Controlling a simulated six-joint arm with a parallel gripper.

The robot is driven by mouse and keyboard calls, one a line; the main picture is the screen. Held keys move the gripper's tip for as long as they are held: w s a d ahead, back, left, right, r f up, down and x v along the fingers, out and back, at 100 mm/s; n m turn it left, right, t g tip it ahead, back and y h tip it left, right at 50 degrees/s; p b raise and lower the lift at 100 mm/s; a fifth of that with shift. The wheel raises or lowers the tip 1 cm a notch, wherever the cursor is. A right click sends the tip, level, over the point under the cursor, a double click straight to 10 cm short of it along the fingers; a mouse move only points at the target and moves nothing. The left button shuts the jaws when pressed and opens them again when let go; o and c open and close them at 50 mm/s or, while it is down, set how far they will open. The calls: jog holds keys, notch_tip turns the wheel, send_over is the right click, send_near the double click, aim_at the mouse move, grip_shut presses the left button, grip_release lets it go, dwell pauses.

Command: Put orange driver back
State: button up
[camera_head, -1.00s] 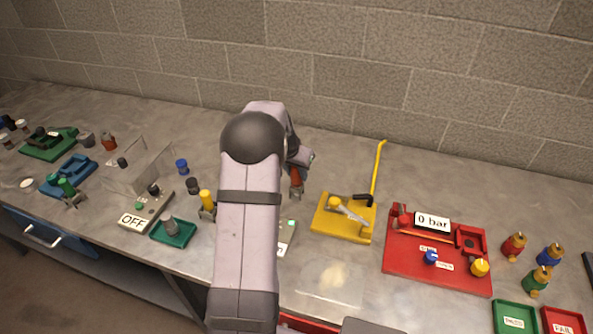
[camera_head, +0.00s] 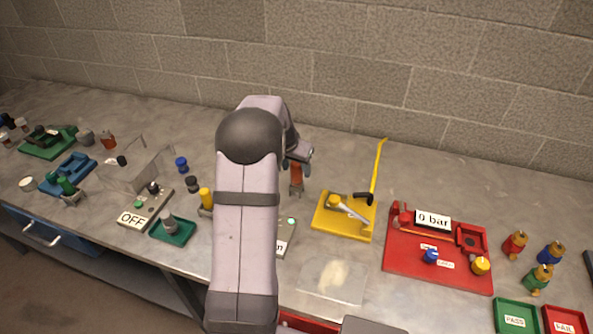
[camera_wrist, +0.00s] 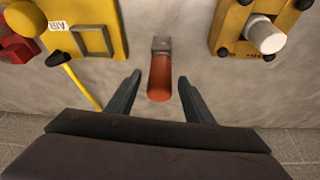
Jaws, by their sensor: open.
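The orange driver (camera_head: 297,174) stands upright behind my arm, its lower end at a small grey metal holder on the bench. In the wrist view the orange driver (camera_wrist: 160,78) shows between my two fingers, with the grey holder (camera_wrist: 161,44) at its far end. My gripper (camera_head: 301,154) is at the top of the driver, partly hidden by my arm. In the wrist view its fingers are spread, with a visible gap on each side of the handle. How far the driver sits in the holder cannot be told.
A yellow fixture (camera_head: 327,226) with a lever stands to the right, and a red gauge board (camera_head: 405,262) beyond it. Left of my arm are a yellow-handled tool (camera_head: 206,198), a green tray (camera_head: 160,236) and the OFF box (camera_head: 133,220). Bare bench lies behind the driver.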

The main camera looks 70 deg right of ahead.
jog(key=b+v, duration=0.2)
jog(key=v, duration=0.8)
jog(key=shift+r, duration=0.15)
jog(key=shift+w, duration=0.1)
jog(key=w+a+f+n+t+y, duration=0.1)
jog(key=w+a+f+n, duration=0.3)
jog(key=w+a, duration=0.7)
jog(key=w+a+f+n+t+y, duration=0.1)
jog(key=w+a+n, duration=0.5)
jog(key=a, duration=0.8)
jog(key=s+a+f+n+y, duration=0.1)
jog(key=s+a+f+n, duration=0.2)
jog(key=a, duration=1)
jog(key=s+a+f+n+g+y, duration=0.1)
jog(key=s+a+f+n, duration=0.2)
jog(key=a, duration=1)
jog(key=n, duration=0.3)
jog(key=shift+s+a+f+n+y, duration=0.2)
jog(key=shift+a+n+y, duration=0.1)
jog(key=shift+a, duration=0.1)
